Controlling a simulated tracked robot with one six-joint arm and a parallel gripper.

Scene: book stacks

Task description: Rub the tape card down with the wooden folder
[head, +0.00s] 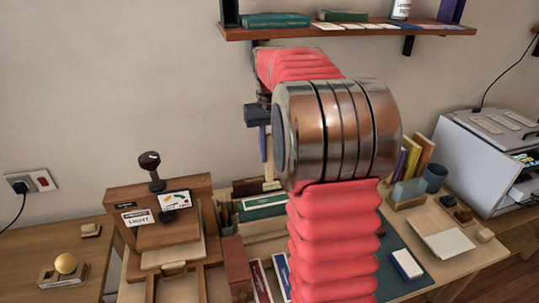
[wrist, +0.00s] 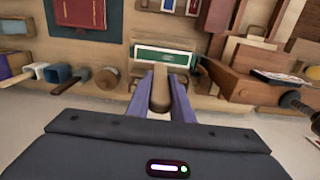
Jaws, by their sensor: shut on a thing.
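My gripper (wrist: 160,95) has purple fingers and is shut on a pale wooden piece, which looks like the wooden folder (wrist: 160,89). In the head view the folder (head: 269,160) hangs below the gripper (head: 264,143), clear above the bench, partly hidden by my arm. Beyond the fingertips in the wrist view lies a green, white-edged piece (wrist: 165,56) in a wooden holder; it also shows in the head view (head: 262,206). I cannot tell which thing is the tape card. A white-topped blue block (head: 407,263) lies on a dark mat at the right.
A wooden press (head: 160,225) with a gauge and a black-knobbed lever stands left of the gripper. A shelf (head: 350,31) with books is on the wall above. A grey machine (head: 480,165) stands at the right. My arm hides the bench middle.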

